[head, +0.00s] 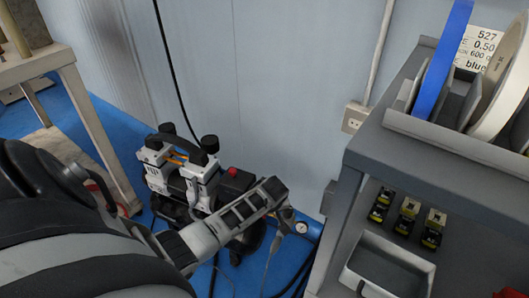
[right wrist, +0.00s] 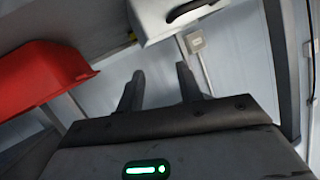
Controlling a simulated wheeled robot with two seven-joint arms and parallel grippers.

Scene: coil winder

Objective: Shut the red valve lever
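A compressor (head: 203,180) with white and black parts and a carry handle stands on the blue floor in the head view. A small red part (head: 233,172) shows on its top; I cannot tell whether it is a lever. No red valve lever can be made out clearly. My left gripper (head: 281,207) reaches in from the left, over the compressor's right side and near a round gauge (head: 301,227). Its arm hides part of the compressor, and its fingers are not clear enough to judge. My right gripper (right wrist: 160,88) is open and empty in the right wrist view.
A grey shelf unit (head: 455,145) holding spools stands at the right, with a metal tray (head: 388,268) below. A wooden table (head: 75,95) stands at the left. Dark hoses lie on the floor. A red bin (right wrist: 40,75) is left of my right gripper.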

